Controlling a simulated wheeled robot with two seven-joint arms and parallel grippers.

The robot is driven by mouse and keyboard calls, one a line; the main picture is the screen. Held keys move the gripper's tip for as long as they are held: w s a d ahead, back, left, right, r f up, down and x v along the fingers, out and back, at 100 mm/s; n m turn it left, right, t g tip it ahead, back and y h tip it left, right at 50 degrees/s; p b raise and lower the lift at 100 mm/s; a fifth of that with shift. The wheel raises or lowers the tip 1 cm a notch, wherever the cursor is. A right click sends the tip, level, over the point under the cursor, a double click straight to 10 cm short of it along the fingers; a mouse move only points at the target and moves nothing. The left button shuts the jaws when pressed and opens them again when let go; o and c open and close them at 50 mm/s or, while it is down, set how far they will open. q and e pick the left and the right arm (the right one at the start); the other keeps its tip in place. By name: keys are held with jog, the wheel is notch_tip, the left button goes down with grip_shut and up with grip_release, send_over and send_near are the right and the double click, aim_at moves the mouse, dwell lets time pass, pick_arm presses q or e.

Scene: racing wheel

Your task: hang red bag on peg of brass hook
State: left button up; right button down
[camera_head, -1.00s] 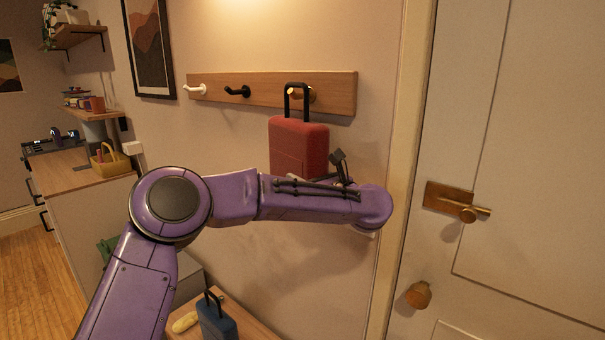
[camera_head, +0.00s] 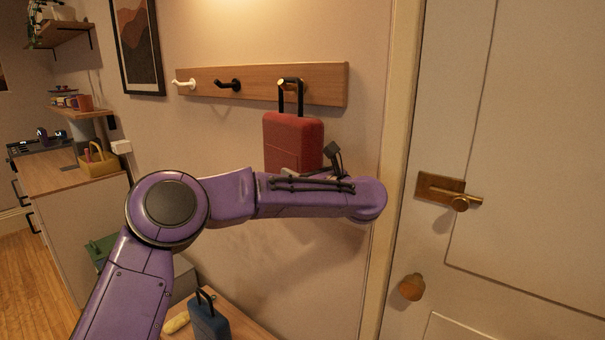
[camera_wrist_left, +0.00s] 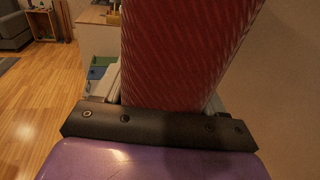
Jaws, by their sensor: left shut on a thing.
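The red bag (camera_head: 292,142) hangs upright in front of the wall rail, its black handle (camera_head: 281,98) pointing up. The brass hook (camera_head: 283,83) is on the rail's right part and shows at the top of the handle's loop. I cannot tell whether the handle rests on its peg. My left gripper is mostly hidden behind my forearm in the head view; in the left wrist view the left gripper (camera_wrist_left: 165,98) has a finger on each side of the red bag (camera_wrist_left: 180,50) and is shut on it. My right gripper is not in view.
The wooden rail (camera_head: 325,86) also carries a black hook (camera_head: 229,85) and a white hook (camera_head: 184,83). A blue bag (camera_head: 209,318) stands on a low wooden top below. A door (camera_head: 520,130) with brass handle (camera_head: 455,199) is at the right.

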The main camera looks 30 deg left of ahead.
pick_arm(q)
jog(key=o, duration=1.5)
jog(key=shift+s+d+f, duration=0.1)
jog(key=shift+s+d, duration=0.05)
jog(key=shift+d, duration=0.2)
jog(key=b+v, duration=0.4)
jog(key=v, duration=0.5)
jog(key=shift+s+d, duration=0.15)
jog(key=shift+d, duration=0.2)
